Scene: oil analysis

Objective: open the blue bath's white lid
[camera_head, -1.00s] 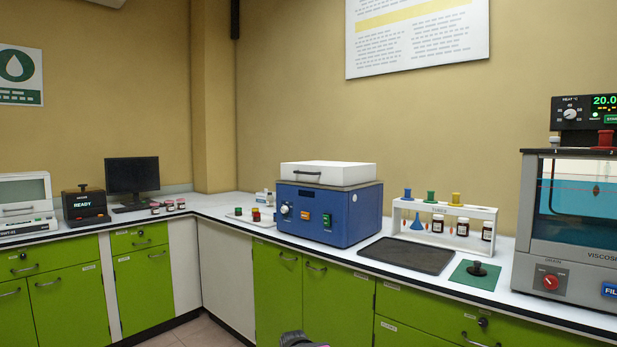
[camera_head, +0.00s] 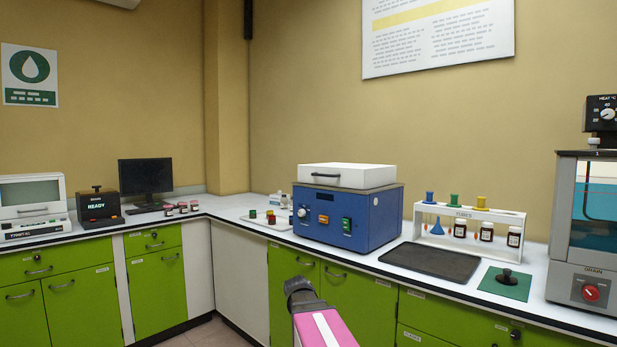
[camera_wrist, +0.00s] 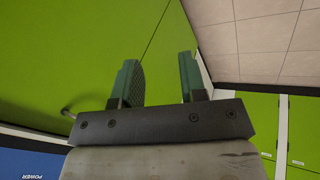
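The blue bath (camera_head: 346,221) stands on the white counter, slightly right of the middle in the head view. Its white lid (camera_head: 347,175) is closed on top, with a dark bar handle (camera_head: 326,175) on the front face. My gripper shows in the wrist view (camera_wrist: 159,82) with its two green-padded fingers apart and nothing between them. It faces the green cabinet doors and the floor, below the counter. In the head view my arm (camera_head: 320,320) rises from the bottom edge in front of the cabinets. A corner of the bath shows in the wrist view (camera_wrist: 25,165).
Right of the bath lie a black mat (camera_head: 432,262) and a tube rack (camera_head: 468,222) with bottles and funnels. A small tray (camera_head: 262,222) with coloured caps sits to its left. A viscosity bath (camera_head: 590,235) stands far right. Green cabinets (camera_head: 350,297) line the counter front.

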